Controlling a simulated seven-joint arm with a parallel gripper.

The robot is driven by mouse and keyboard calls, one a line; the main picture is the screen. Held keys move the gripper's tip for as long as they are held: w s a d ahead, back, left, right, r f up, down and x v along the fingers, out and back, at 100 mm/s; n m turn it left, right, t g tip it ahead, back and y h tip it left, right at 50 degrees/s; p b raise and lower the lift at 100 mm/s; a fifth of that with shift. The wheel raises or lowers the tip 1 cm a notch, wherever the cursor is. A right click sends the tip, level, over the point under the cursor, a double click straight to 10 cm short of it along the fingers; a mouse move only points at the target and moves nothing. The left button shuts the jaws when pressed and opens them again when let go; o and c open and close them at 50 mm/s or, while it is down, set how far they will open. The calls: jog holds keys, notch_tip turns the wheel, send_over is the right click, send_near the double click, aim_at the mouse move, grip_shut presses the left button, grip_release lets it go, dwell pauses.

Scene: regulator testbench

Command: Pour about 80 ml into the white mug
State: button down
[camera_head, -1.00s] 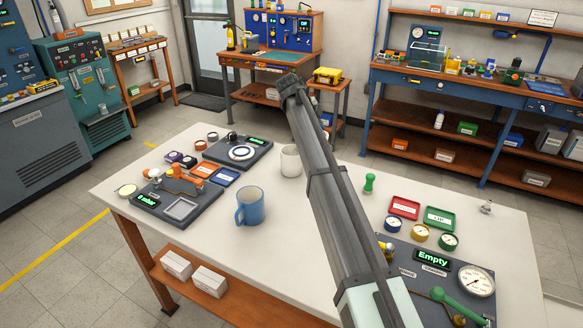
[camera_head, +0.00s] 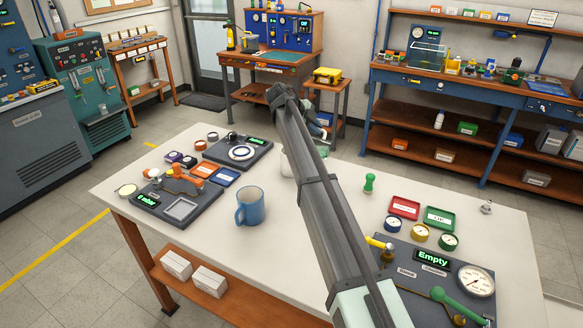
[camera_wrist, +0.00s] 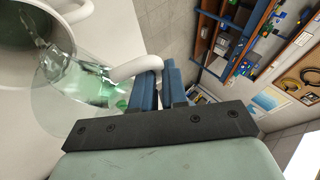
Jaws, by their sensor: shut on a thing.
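In the wrist view, my gripper (camera_wrist: 160,88), with blue fingers, is shut on the white handle (camera_wrist: 130,69) of a clear jug (camera_wrist: 65,100). The jug is tilted and holds pale greenish liquid (camera_wrist: 92,82). Its mouth end is at the white mug (camera_wrist: 70,42), seen from above at the upper left. Clear liquid shows across the mug's opening; the level inside is unclear. In the head view, only a sliver of the white mug (camera_head: 285,165) shows beside my arm. My gripper and most of the jug are hidden there.
A blue mug (camera_head: 251,207) stands left of my arm on the white table (camera_head: 280,260). Dark panels with scales and small trays lie at the left. A gauge panel reading "Empty" (camera_head: 433,259), a green peg (camera_head: 369,183) and a red tray (camera_head: 404,207) are at the right.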

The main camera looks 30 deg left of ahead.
aim_at(324, 131)
jog(key=shift+w+d+m+g+y, duration=0.15)
jog(key=shift+d+g+y, duration=0.1)
jog(key=shift+d+y, duration=0.3)
jog(key=shift+w+d+m+g+y, duration=0.15)
jog(key=shift+d+g+y, duration=0.1)
jog(key=shift+d+y, duration=0.25)
jog(key=shift+d+f+g+y, duration=0.1)
jog(key=shift+f+g+y, duration=0.2)
jog(key=shift+f+y, duration=0.35)
jog(key=shift+w+d+r+m+y+b, duration=0.15)
jog(key=shift+d+r+m+y+b, duration=0.2)
jog(key=shift+y+b, duration=0.35)
jog(key=shift+a, duration=0.1)
jog(key=shift+f, duration=0.1)
